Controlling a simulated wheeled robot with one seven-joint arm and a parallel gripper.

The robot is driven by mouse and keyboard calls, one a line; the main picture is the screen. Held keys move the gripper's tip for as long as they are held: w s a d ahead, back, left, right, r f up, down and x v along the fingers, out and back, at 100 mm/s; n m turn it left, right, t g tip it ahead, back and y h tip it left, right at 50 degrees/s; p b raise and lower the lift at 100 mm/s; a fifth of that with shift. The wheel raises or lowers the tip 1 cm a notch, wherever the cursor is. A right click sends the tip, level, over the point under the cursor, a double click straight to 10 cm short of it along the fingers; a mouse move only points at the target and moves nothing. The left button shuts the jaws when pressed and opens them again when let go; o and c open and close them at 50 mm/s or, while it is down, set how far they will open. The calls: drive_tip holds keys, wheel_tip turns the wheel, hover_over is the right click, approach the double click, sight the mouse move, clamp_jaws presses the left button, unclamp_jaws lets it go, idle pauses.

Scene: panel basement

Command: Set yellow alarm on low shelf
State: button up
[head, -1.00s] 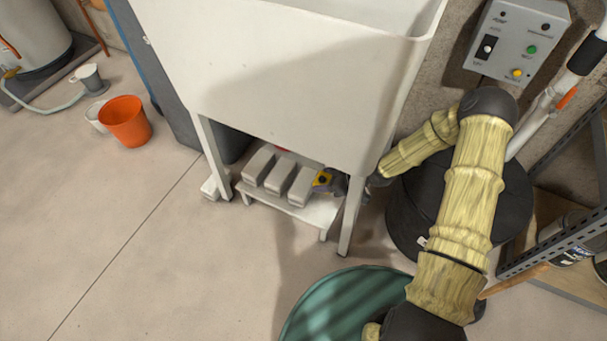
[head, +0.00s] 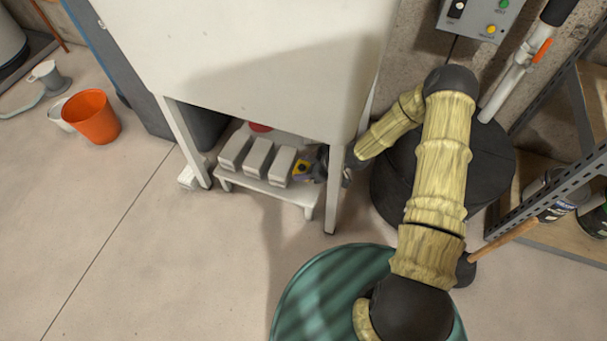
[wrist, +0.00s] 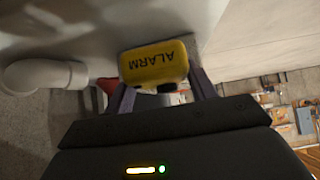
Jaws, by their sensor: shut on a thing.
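The yellow alarm (wrist: 154,62) is a small block with "ALARM" on its face, upside down in the wrist view. My gripper (wrist: 162,92) is shut on it, one finger at each side. In the head view the yellow alarm (head: 301,170) shows at the right end of the low shelf (head: 265,187), under the white sink. My gripper (head: 318,165) reaches in there from the right, partly hidden by the sink's front leg. I cannot tell whether the alarm touches the shelf.
Several grey blocks (head: 258,157) stand on the shelf left of the alarm. A red thing (head: 260,127) is behind them. The white sink (head: 240,75) hangs above, its front leg (head: 336,190) close to my gripper. A black drum (head: 400,190) stands to the right.

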wheel_tip(320, 180, down, 4)
drive_tip(key=b, duration=0.2)
drive_tip(key=shift+a+b, duration=0.1)
drive_tip(key=shift+b, duration=0.2)
drive_tip(key=shift+r, duration=0.15)
drive_tip(key=o, duration=1.1)
drive_tip(key=shift+o, duration=0.2)
